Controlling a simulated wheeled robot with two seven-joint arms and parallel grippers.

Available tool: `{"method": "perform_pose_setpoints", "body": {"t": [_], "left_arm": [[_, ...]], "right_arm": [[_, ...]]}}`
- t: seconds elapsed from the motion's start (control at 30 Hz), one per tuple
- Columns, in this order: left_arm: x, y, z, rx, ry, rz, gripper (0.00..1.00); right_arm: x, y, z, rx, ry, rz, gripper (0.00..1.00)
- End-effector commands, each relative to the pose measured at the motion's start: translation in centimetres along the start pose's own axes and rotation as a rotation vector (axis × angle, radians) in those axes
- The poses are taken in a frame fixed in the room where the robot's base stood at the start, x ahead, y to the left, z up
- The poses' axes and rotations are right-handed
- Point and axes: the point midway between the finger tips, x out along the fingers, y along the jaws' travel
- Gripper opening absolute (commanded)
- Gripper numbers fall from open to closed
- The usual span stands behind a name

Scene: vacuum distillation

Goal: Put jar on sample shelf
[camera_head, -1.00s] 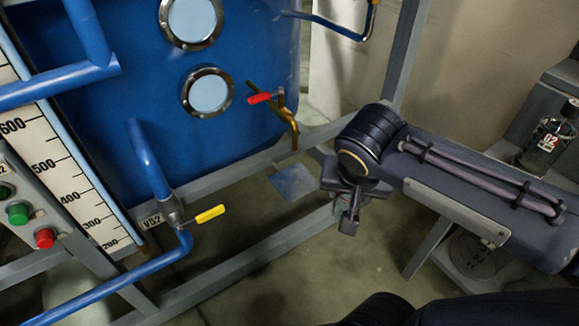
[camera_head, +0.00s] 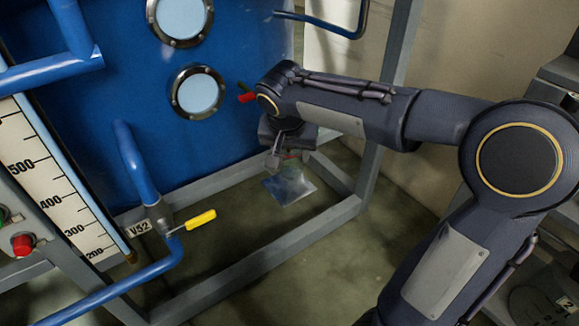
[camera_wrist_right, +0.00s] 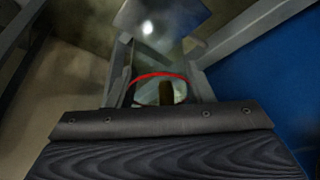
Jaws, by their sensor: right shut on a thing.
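The jar (camera_head: 291,165) is a small clear vessel with a red ring. My right gripper (camera_head: 283,150) is shut on it, beside the blue tank's frame. In the right wrist view, the jar (camera_wrist_right: 158,88) shows its red rim between the gripper fingers (camera_wrist_right: 160,92). A small grey metal plate (camera_head: 299,190), which may be the sample shelf, shows just below the jar; the jar seems above it, but I cannot tell the gap. The plate (camera_wrist_right: 160,22) also shows beyond the jar in the wrist view. My left gripper is not in view.
The blue tank (camera_head: 110,60) with round windows and a red-handled valve (camera_head: 247,97) stands behind and left of the gripper. Grey frame bars (camera_head: 290,250) run around the plate. A yellow-handled valve (camera_head: 200,220) is at lower left. Open floor lies in front.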

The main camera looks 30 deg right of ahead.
Motion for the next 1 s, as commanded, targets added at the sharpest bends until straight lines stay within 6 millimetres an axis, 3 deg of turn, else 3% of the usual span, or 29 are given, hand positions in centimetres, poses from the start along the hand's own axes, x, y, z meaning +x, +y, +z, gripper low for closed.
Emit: {"method": "perform_pose_setpoints", "body": {"t": [0.27, 0.67, 0.7, 0.87, 1.0], "left_arm": [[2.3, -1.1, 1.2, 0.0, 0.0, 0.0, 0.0], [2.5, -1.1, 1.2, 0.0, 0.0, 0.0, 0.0], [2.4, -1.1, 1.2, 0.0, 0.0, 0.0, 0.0], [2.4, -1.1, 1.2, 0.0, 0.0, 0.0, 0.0], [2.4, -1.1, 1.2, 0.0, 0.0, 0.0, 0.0]], "right_arm": [[4.4, -0.3, 1.5, -0.001, -0.001, 0.001, 0.21], [4.7, -0.5, 1.4, 0.0, 0.0, 0.0, 0.21], [4.6, -0.5, 1.3, 0.0, -0.001, 0.001, 0.49], [4.5, -0.5, 1.3, 0.0, -0.001, 0.001, 0.69], [4.5, -0.5, 1.3, 0.0, -0.001, 0.001, 0.69]]}}
